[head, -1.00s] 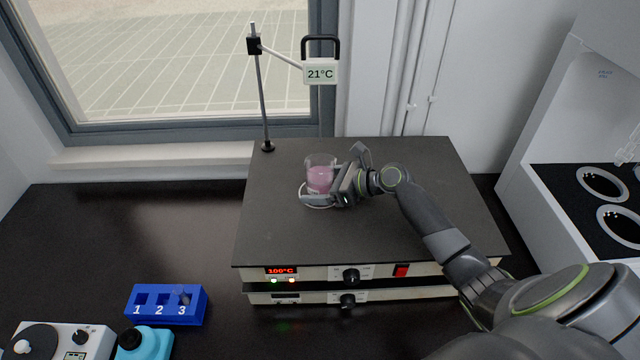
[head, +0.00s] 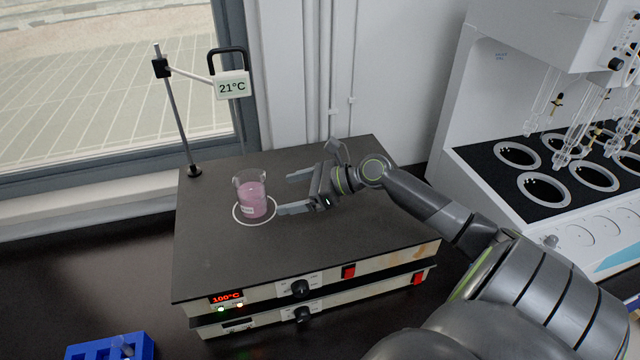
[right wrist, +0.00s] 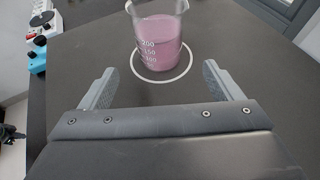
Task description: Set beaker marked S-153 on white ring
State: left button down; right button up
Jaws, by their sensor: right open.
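A glass beaker (head: 251,196) of pink liquid stands upright on the hot plate, within the white ring (head: 236,217). Its printed label is too small to read in the head view. In the right wrist view the beaker (right wrist: 160,42) shows volume marks, and the white ring (right wrist: 172,78) curves around its base. My right gripper (head: 283,193) is open and empty, to the right of the beaker and apart from it. Its two fingers also show in the right wrist view (right wrist: 157,88), pointing toward the beaker. My left gripper is not in view.
The dark hot plate (head: 215,262) has a 100°C display on its front. A stand holds a 21°C display (head: 232,86) at its back left. A blue rack (head: 140,346) is at the lower left. A white distiller (head: 470,120) with several round openings stands at the right.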

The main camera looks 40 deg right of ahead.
jog(key=shift+b+v, duration=0.35)
jog(key=shift+v, duration=2.95)
